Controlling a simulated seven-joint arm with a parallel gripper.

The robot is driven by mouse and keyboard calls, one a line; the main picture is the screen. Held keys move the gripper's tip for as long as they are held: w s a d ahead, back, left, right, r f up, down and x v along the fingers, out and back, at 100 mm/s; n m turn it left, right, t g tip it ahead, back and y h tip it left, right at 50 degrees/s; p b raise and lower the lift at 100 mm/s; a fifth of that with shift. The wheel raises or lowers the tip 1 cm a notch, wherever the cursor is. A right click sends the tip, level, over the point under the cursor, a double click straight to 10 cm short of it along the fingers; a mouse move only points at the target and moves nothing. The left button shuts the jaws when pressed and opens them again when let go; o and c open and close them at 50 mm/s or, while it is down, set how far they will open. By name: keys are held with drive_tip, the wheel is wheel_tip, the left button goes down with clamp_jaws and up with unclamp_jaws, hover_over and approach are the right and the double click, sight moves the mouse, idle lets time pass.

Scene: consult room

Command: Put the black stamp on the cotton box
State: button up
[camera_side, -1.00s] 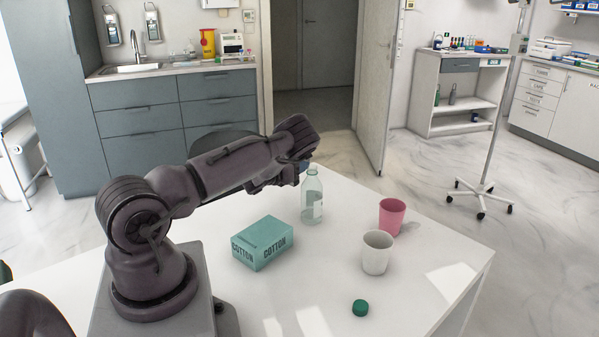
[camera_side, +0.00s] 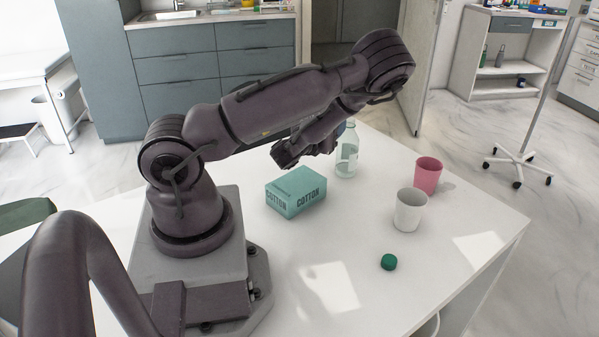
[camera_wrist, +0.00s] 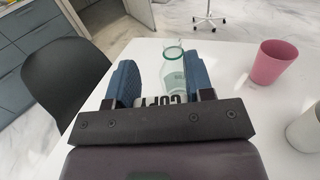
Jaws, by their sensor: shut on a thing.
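My gripper (camera_wrist: 160,85) has two blue fingers, set apart with a small dark piece lettered COPY between them in the wrist view. I take this piece for the black stamp (camera_wrist: 160,102); most of it is hidden by my gripper's dark body. In the side view, a blue part of my gripper (camera_side: 340,129) shows by the top of the bottle, beyond the cotton box and higher than it. The stamp is hidden there. The cotton box (camera_side: 296,192), teal with COTTON lettering, lies on the white table near my base, its top bare.
A clear glass bottle (camera_side: 347,160) stands right of the box, and beyond the fingers in the wrist view. A pink cup (camera_side: 428,176) and white cup (camera_side: 410,211) stand farther right. A green cap (camera_side: 388,262) lies in front. A dark chair (camera_wrist: 62,80) is behind the table.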

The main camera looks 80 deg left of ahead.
drive_tip(key=s+d+f+n+g+y, duration=0.1)
drive_tip(key=s+d+n+g+y, duration=0.1)
drive_tip(key=s+n+g+y, duration=0.45)
drive_tip(key=m+h, duration=0.2)
hover_over(298, 176)
drive_tip(key=shift+n, duration=0.25)
wheel_tip(298, 176, down, 4)
drive_tip(key=shift+a+f, duration=0.1)
drive_tip(key=shift+a, duration=0.05)
drive_tip(key=shift+f, duration=0.4)
drive_tip(key=shift+f, duration=0.15)
drive_tip(key=o, duration=0.9)
